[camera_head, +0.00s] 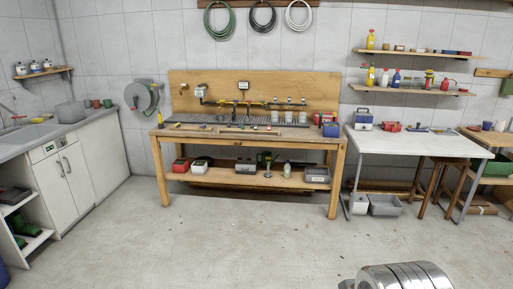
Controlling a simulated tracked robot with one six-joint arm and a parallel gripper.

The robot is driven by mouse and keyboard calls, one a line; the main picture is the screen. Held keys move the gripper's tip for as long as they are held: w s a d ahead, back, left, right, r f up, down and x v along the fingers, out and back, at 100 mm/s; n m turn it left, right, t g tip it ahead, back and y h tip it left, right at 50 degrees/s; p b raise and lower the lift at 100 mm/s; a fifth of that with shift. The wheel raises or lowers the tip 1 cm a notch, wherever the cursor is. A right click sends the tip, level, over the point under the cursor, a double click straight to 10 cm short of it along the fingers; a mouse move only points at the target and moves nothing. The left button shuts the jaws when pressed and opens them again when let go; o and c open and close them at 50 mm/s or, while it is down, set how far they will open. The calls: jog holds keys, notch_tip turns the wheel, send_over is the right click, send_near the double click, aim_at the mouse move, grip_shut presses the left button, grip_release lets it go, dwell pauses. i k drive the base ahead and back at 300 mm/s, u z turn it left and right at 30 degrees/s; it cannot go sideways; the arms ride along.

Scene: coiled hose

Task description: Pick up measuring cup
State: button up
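I cannot pick out the measuring cup for certain at this distance. Several small pale cup-like vessels (289,117) stand in a row at the right part of the wooden workbench (250,144), under small pipe fittings. A small pale container (287,170) stands on the bench's lower shelf; its kind is too small to tell. Green and red mugs (97,103) stand on the counter at the left. My gripper's fingers are not in view. A grey metal cylindrical part, probably of my arm, shows at the bottom right edge, far from the bench.
Open concrete floor (215,235) lies before the workbench. A sink counter (85,125) with white cabinets runs along the left. A white table (410,143) with boxes stands right of the bench, with stools beside it. Coiled hoses (219,20) hang above; bottles stand on wall shelves (415,91).

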aim_at(287, 114)
jog(key=i, duration=2.95)
jog(key=u, duration=0.2)
jog(key=i, duration=2.85)
jog(key=u, duration=0.1)
